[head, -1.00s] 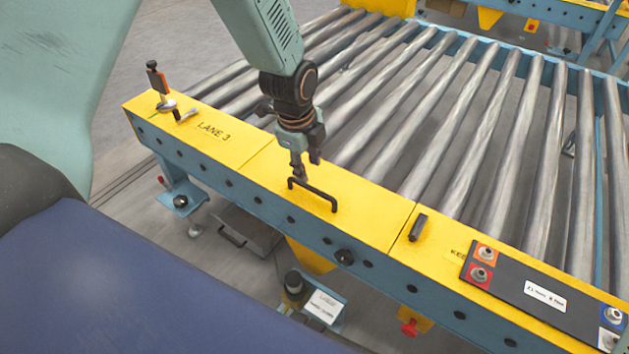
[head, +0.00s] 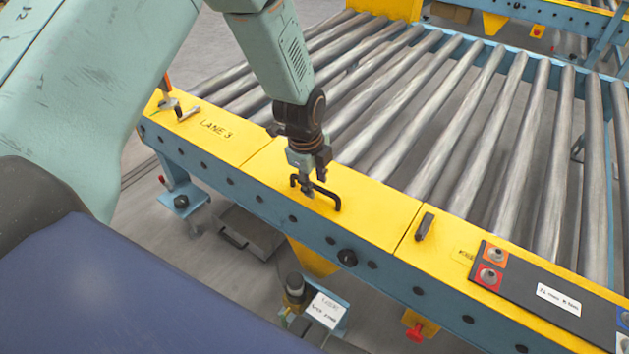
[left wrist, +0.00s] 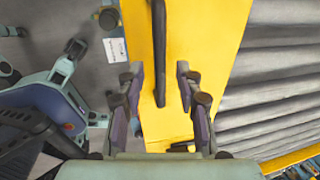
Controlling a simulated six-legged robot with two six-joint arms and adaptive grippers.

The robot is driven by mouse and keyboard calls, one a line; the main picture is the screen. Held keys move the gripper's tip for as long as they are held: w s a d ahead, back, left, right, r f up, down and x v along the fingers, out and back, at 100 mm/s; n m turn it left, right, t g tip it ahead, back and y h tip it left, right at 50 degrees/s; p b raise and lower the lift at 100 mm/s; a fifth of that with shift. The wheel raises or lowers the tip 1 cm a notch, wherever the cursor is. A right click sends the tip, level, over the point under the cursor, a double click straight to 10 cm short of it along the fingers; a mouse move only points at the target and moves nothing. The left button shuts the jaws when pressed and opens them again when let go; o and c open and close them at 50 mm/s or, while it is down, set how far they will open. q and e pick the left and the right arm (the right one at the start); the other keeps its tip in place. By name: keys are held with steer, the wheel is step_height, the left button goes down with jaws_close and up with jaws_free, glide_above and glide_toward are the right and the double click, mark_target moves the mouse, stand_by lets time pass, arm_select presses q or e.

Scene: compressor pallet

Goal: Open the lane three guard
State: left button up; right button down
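The yellow guard panel (head: 372,219) lies flat along the near rail of the roller conveyor, beside the LANE 3 label (head: 216,128). A black bar handle (head: 328,197) stands up from it. My left gripper (head: 310,188) points down over the handle's left part and hides some of it. In the left wrist view, the open fingers of this gripper (left wrist: 160,85) stand on either side of the black handle (left wrist: 160,40), with gaps on both sides. The yellow guard (left wrist: 215,40) fills the middle of that view. My right gripper does not show.
An orange-and-black upright knob (head: 168,88) and a silver lever (head: 188,113) sit at the rail's left end. A black block (head: 424,227) and a dark control panel (head: 545,296) lie to the right. Metal rollers (head: 470,130) stretch behind the rail.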

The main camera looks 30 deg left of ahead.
arm_select(q)
steer(key=shift+c, duration=0.4)
jaws_close()
